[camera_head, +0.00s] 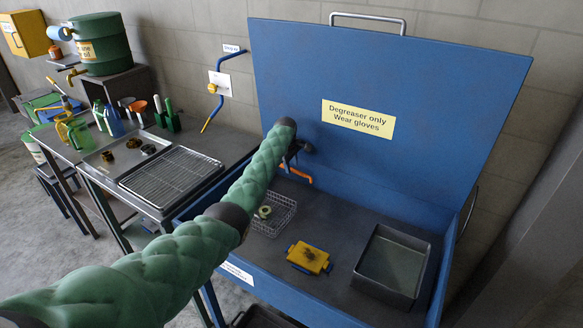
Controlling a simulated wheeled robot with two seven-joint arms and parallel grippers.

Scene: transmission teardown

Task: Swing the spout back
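The spout (297,174) is an orange-tipped pipe low at the back wall of the blue wash basin (350,312), partly hidden behind my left arm. My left gripper (298,150) is a small dark shape at the end of my green arm, just above the spout. I cannot tell whether it touches the spout, or whether its fingers are open or shut. My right gripper is not in view.
The blue lid (440,110) stands open behind the basin. In the basin are a wire basket (283,217), a yellow part with blue ends (309,258) and a grey tray (369,284). A bench with a wire rack (170,176) stands left.

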